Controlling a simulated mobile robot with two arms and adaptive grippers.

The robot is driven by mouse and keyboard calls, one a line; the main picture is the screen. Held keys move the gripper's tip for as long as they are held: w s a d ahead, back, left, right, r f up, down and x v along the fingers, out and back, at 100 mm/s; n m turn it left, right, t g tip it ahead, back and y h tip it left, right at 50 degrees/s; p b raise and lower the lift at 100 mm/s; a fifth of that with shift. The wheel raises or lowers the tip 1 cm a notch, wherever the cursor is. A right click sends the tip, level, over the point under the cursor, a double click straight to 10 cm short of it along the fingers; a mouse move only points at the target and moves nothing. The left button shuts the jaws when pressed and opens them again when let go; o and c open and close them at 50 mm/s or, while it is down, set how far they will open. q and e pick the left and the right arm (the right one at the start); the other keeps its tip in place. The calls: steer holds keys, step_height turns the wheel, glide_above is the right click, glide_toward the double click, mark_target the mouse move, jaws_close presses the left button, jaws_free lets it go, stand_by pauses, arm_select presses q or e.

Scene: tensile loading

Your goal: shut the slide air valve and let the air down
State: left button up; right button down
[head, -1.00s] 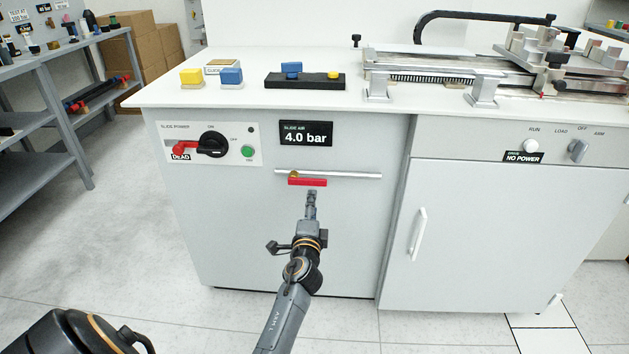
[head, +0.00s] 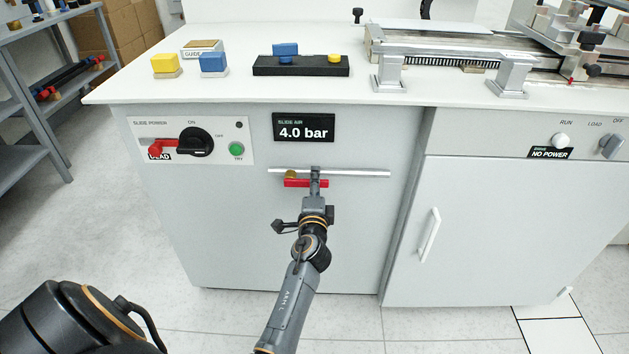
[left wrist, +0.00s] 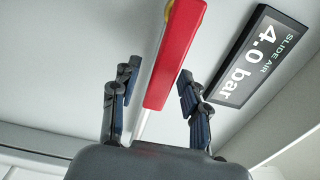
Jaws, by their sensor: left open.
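The slide air valve has a red lever (head: 294,183) lying along a thin silver pipe (head: 355,173) on the cabinet front, with a brass body (head: 291,174) at its left end. The slide air display (head: 303,127) above reads 4.0 bar. My left gripper (head: 316,178) is at the right end of the lever and hides part of it. In the left wrist view the lever (left wrist: 176,52) runs between the open fingers (left wrist: 160,88), with a gap on both sides. My right gripper is out of view.
Left of the display is a slide power panel (head: 230,127) with a black switch, a red lockout marked DEAD and a green button. The white worktop (head: 215,90) overhangs above and carries blocks and a rail fixture. The cabinet front below the pipe is clear.

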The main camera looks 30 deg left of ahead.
arm_select(q)
steer(key=c, duration=0.3)
jaws_close()
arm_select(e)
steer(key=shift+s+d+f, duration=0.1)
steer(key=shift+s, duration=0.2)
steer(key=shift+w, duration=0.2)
